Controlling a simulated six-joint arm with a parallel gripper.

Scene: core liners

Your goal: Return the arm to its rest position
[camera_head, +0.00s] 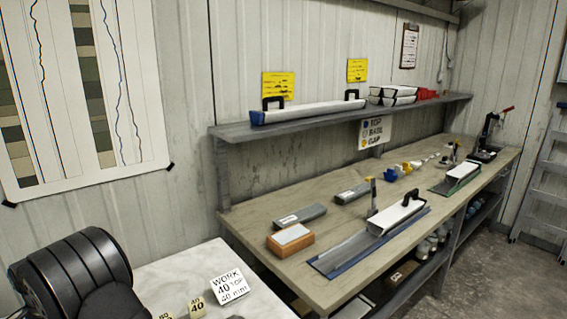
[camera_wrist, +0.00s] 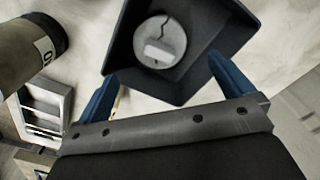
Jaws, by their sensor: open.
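My gripper (camera_wrist: 163,68) shows in the wrist view with its two blue fingers spread wide apart. Nothing is held between the fingers. Beyond them is a dark square tray (camera_wrist: 232,35), with a round pale grey piece (camera_wrist: 150,28) inside it. That piece has a dark crack line and a lighter block-like patch on its face. I cannot tell how far the fingertips are above the tray. In the head view, a black ribbed part of what looks like my arm fills the lower left; the gripper is out of that view.
In the wrist view, a dark-ended cylinder (camera_wrist: 22,50) and a metal frame (camera_wrist: 42,108) are at left. A long wooden bench (camera_head: 335,280) with several tools and a shelf (camera_head: 340,113) stand behind.

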